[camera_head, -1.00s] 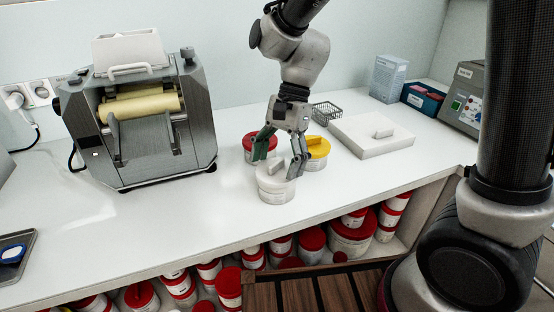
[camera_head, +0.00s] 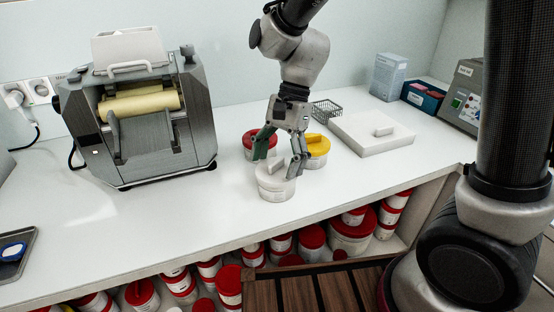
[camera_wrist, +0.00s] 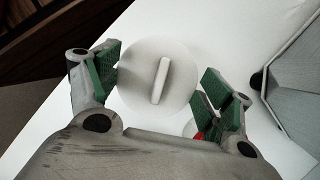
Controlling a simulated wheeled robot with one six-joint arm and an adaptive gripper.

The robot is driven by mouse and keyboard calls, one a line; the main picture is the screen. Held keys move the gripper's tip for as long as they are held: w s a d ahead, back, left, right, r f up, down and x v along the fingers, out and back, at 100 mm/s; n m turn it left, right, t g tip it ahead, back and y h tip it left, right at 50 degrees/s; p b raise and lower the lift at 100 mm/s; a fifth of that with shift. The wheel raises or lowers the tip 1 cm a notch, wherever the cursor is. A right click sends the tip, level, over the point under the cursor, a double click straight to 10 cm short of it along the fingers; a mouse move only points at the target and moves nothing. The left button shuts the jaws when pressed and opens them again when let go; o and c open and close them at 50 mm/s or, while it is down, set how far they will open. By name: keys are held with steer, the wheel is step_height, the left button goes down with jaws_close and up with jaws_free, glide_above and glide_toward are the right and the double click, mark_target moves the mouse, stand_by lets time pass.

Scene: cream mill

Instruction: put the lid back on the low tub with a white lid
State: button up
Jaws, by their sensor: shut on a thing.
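The low white tub (camera_head: 276,192) stands near the front edge of the white counter. Its round white lid (camera_head: 270,172), with a raised bar handle, is at the top of the tub and looks level. I cannot tell whether it is fully seated. My gripper (camera_head: 276,166) points down over the tub, with its green-padded fingers on either side of the lid, shut on it. In the wrist view the lid (camera_wrist: 180,82) lies between the two fingers, with its bar (camera_wrist: 160,80) running roughly upright. The tub body is hidden under the lid there.
A red-lidded tub (camera_head: 250,142) and a yellow-lidded tub (camera_head: 319,150) stand close behind. A steel roller machine (camera_head: 190,125) is to the left, and a white slab with a handle (camera_head: 365,143) to the right. Red-lidded tubs fill the shelf below.

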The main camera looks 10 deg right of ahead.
steer(key=shift+f, duration=0.1)
stand_by(0.3)
steer(key=o, duration=0.8)
steer(key=shift+r, duration=2.3)
steer(key=shift+c, duration=0.3)
jaws_close()
steer(key=shift+s+f, duration=0.1)
steer(key=shift+f, duration=0.15)
